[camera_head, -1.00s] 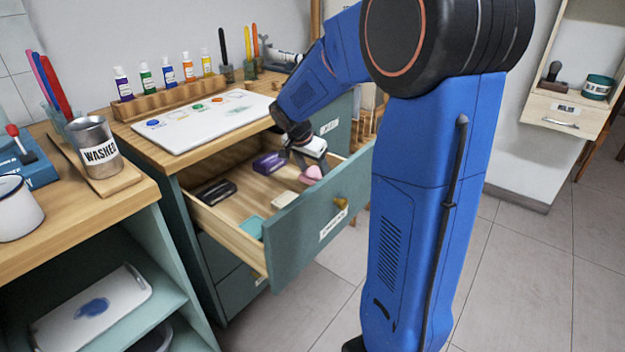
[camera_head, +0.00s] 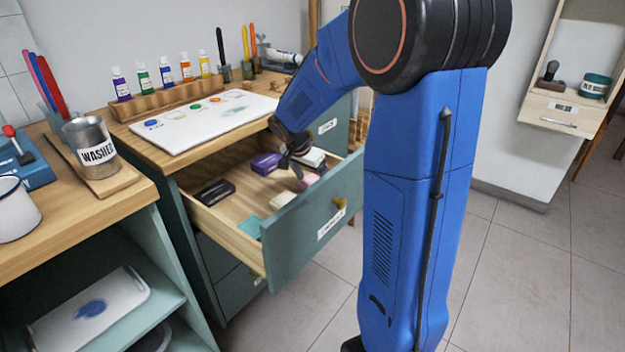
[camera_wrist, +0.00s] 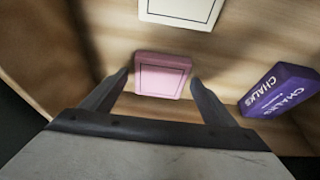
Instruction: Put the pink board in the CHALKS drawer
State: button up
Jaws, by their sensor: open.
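The pink board (camera_wrist: 162,75) lies on the wooden floor of the open drawer (camera_head: 318,215), between and just beyond my gripper's fingertips in the wrist view. In the head view a small part of the pink board (camera_head: 309,179) shows near the drawer's front panel. My gripper (camera_wrist: 160,80) is open, with a finger on each side of the board and a gap visible. In the head view my gripper (camera_head: 291,160) is down inside the drawer. The label on the drawer front is too small to read. A purple box marked CHALKS (camera_wrist: 279,90) lies in the drawer.
A paint palette (camera_head: 205,122) lies on the cabinet top above. A metal WASHED cup (camera_head: 91,148) stands at left.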

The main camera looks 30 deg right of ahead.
jog(key=v, duration=1.2)
jog(key=shift+r, duration=0.1)
